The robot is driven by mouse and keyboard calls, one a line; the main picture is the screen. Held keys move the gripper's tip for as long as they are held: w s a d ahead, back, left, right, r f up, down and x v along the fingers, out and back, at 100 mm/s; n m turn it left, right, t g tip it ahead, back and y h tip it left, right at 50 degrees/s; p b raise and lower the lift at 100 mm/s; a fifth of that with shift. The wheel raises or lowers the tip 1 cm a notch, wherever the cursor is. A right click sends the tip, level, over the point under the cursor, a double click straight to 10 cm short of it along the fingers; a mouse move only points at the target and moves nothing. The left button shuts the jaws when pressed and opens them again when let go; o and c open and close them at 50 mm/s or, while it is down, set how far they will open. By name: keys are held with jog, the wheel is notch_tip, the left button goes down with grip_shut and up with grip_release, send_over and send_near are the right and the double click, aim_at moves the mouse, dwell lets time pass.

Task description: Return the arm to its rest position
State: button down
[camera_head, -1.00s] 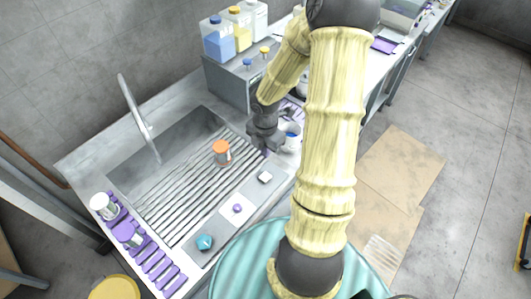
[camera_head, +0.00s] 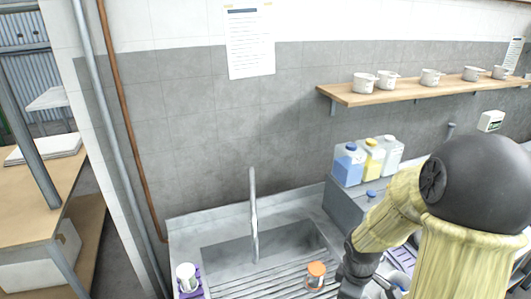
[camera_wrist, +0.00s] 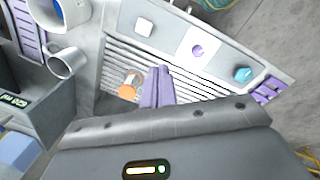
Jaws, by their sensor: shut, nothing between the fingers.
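My arm is folded at the right of the head view. Its dark wrist (camera_head: 354,275) hangs beside an orange-lidded jar (camera_head: 316,275), and its fingers are not clearly visible there. In the wrist view my gripper (camera_wrist: 158,86) shows its purple fingers pressed together with nothing between them. The jar (camera_wrist: 128,90) stands on the slatted sink rack just left of the fingers in that view; I see no contact.
A sink with a faucet (camera_head: 253,215) lies ahead. Bottles (camera_head: 372,158) stand on a grey box at its right. A shelf (camera_head: 420,92) with several pots is above. In the wrist view, a white block (camera_wrist: 144,27), purple disc (camera_wrist: 197,51) and teal piece (camera_wrist: 242,74) lie beside the rack.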

jog(key=s+a+r+m+t+y+b, duration=0.1)
jog(key=s+a+r+m, duration=0.2)
jog(key=a+m, duration=0.3)
jog(key=r+m, duration=0.1)
jog(key=m, duration=0.4)
jog(key=shift+s+t+b, duration=0.3)
jog(key=shift+s+t, duration=0.1)
jog(key=shift+r, duration=0.1)
jog(key=shift+d, duration=0.1)
